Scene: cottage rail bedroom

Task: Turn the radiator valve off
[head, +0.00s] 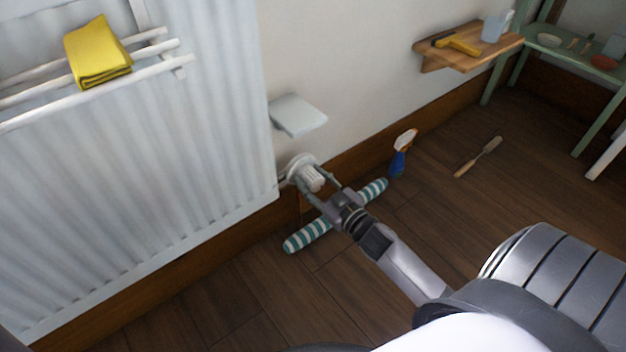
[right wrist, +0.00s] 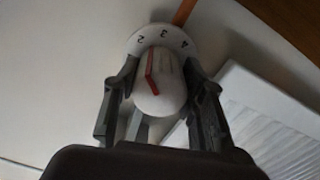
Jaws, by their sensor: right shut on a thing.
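The white radiator valve (head: 312,178) sits at the lower right edge of the white radiator (head: 150,160). My right gripper (head: 317,184) is shut on the valve's knob. In the right wrist view, the fingers stand on either side of the white knob (right wrist: 160,88). A red pointer line runs along the knob. Behind it, the dial (right wrist: 163,40) shows the numbers 2, 3 and 4; the red line's upper end is between 2 and 3. The rest of the dial is hidden by the knob and fingers. My left gripper is not in view.
A striped roll (head: 308,236) lies on the floor behind my gripper. A small grey-white shelf (head: 298,114) is above the valve. A spray bottle (head: 402,155) and a brush-like tool (head: 478,157) are to the right. A yellow cloth (head: 97,55) hangs on the radiator rail.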

